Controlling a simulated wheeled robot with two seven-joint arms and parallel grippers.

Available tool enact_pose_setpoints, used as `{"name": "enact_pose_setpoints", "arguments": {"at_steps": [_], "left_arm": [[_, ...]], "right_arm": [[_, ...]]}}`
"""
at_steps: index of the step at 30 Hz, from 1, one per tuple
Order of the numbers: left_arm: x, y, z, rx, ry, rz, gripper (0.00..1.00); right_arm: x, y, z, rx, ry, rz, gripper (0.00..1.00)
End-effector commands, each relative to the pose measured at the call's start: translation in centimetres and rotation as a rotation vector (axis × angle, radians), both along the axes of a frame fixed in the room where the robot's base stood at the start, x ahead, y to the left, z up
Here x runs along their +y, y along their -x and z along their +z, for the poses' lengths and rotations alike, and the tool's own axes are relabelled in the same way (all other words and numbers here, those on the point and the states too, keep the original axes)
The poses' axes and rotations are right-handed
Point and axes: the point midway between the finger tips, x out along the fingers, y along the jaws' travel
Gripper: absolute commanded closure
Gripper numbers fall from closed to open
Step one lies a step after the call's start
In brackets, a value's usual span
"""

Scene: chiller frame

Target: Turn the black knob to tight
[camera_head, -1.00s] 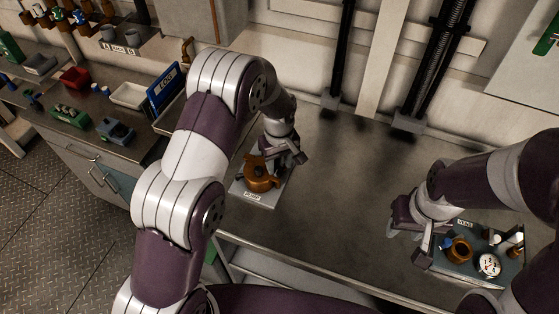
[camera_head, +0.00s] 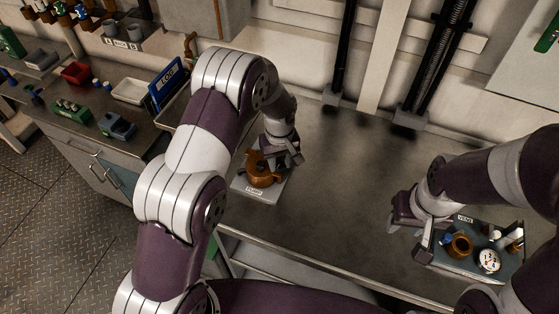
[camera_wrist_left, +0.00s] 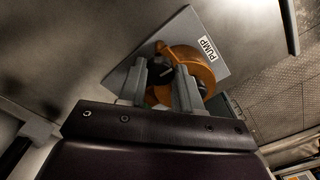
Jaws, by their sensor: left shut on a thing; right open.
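The bronze pump (camera_head: 259,180) stands on a grey plate (camera_head: 256,193) labelled PUMP; it also shows in the left wrist view (camera_wrist_left: 201,64). My left gripper (camera_head: 272,160) is over the pump. In the left wrist view its two fingers (camera_wrist_left: 160,72) stand either side of a dark part at the pump's middle, which appears to be the black knob (camera_wrist_left: 158,84). They are shut on it, and it is mostly hidden. No tight mark can be read. My right gripper (camera_head: 408,238) is open and empty, left of the VENT plate.
The VENT plate (camera_head: 478,268) holds a bronze fitting (camera_head: 460,246) and a white-faced gauge (camera_head: 489,261). The bench (camera_head: 335,190) between the plates is clear.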

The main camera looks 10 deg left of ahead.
Motion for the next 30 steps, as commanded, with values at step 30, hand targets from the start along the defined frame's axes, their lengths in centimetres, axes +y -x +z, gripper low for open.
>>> {"name": "enact_pose_setpoints", "arguments": {"at_steps": [30], "left_arm": [[0.0, -0.2, 0.2, -0.008, -0.001, -0.927, 0.97]], "right_arm": [[0.0, 0.0, -2.0, 0.0, 0.0, 0.0, 0.57]]}}
